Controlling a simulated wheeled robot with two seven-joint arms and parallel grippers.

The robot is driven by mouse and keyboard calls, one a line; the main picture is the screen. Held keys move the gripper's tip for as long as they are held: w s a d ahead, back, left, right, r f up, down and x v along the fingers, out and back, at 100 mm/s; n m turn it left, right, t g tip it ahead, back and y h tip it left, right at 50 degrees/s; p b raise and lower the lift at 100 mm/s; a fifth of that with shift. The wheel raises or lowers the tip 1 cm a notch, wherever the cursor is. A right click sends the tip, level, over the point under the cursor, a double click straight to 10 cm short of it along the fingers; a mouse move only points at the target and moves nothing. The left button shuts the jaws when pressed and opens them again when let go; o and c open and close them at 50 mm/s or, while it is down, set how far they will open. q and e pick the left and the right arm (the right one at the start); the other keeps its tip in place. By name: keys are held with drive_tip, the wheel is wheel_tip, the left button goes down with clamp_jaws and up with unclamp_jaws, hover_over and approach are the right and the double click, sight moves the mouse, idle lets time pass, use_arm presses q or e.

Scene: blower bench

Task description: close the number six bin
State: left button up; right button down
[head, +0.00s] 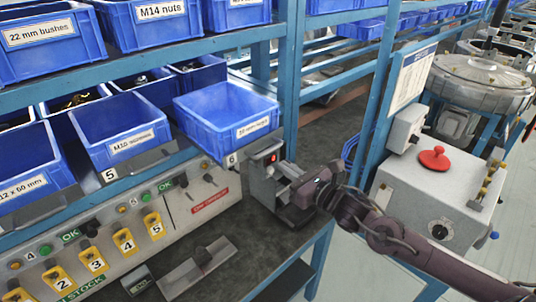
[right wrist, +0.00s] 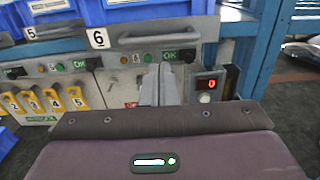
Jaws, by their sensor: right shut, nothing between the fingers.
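The number six bin (head: 222,118) is a blue open bin at the right end of the middle shelf row in the head view. It juts out over the bench, and a "6" tag (head: 231,160) is at its lower front edge. In the right wrist view the blue bin (right wrist: 150,12) shows at the top, above a grey front with a bar handle (right wrist: 158,38) and the "6" tag. My right gripper (right wrist: 157,88) is shut and empty, below and in front of that handle, apparently apart from it. In the head view my right gripper (head: 288,190) is right of and below the bin. My left gripper is not in view.
A bin above tag "5" (head: 118,132) also juts out on the left. A grey box with a red display (head: 265,160) stands close to my right gripper. Blue uprights rise behind. A control cabinet with a red button (head: 434,158) stands at right.

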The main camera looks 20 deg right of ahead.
drive_tip(key=p+x, duration=0.3)
drive_tip(key=x, duration=0.4)
drive_tip(key=shift+w+a+f, duration=0.1)
